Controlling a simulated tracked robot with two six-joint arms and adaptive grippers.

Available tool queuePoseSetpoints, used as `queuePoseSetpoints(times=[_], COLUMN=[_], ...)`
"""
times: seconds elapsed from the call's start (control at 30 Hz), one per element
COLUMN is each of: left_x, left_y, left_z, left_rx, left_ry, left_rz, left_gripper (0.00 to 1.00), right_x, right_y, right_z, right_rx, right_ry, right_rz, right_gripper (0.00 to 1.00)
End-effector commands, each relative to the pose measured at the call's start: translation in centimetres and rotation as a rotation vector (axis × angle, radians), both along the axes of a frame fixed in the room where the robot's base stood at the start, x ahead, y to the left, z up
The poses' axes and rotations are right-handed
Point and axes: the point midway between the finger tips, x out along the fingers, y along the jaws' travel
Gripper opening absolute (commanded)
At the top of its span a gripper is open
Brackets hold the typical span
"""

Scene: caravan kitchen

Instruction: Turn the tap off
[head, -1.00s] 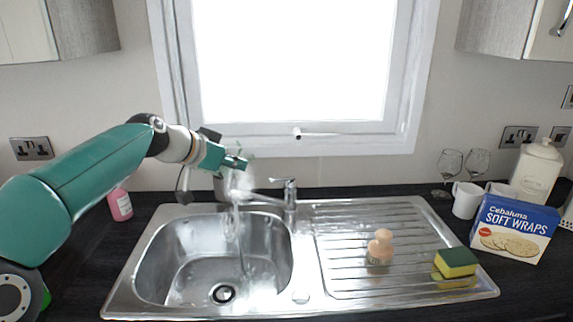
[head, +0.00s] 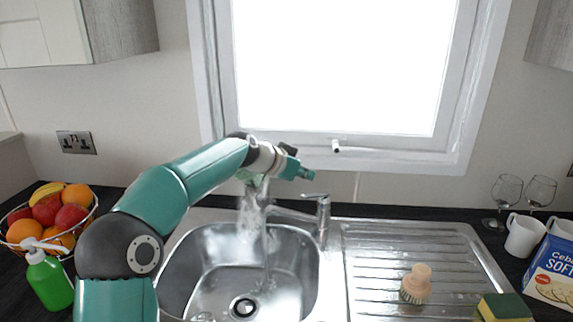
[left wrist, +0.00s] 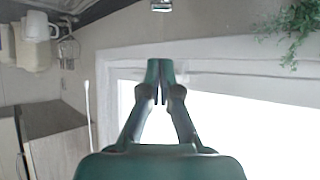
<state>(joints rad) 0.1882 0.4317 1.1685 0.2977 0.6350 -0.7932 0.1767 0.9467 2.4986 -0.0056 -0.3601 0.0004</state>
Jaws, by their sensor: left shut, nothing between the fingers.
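The chrome tap (head: 322,218) stands behind the sink, its lever (head: 314,196) on top and its spout (head: 290,213) pointing left over the bowl. Water (head: 266,245) runs from the spout into the sink (head: 200,280). My left gripper (head: 303,172) is shut and empty, above and slightly left of the lever in the picture, apart from it. In the left wrist view its closed fingers (left wrist: 158,84) point towards a small shiny metal piece (left wrist: 161,5) at the top edge, too cropped to identify surely. My right gripper is not in view.
The window frame (head: 400,150) is close behind the gripper. A scrubbing brush (head: 416,285) and sponge (head: 504,307) are on the drainer (head: 375,260). Glasses (head: 507,190) and mugs (head: 522,236) stand at right. A fruit bowl (head: 22,242) and green bottle (head: 48,281) are at left.

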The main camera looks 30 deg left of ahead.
Motion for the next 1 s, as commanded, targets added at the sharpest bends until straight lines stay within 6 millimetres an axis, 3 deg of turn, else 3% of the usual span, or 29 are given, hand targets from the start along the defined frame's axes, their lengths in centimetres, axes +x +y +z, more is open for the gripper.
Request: queuePoseSetpoints(times=[0.07, 0.3, 0.8, 1.0], left_x=[1.4, 0.1, -0.2, -0.3], left_y=[-0.6, -0.2, -0.1, -0.1], left_z=[-0.7, -3.9, -4.5, -5.3], left_rx=[-0.001, -0.001, 0.0, -0.007], left_ry=[0.002, 0.0, -0.002, -0.025], left_rz=[-0.004, -0.003, -0.003, -0.001], left_gripper=[0.0, 0.0, 0.0, 0.0], right_x=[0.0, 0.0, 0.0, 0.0], right_y=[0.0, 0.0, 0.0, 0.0], right_z=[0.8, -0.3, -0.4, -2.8], right_rx=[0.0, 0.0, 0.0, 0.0], right_ry=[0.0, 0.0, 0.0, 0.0], right_rz=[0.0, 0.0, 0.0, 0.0], right_gripper=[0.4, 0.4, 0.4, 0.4])
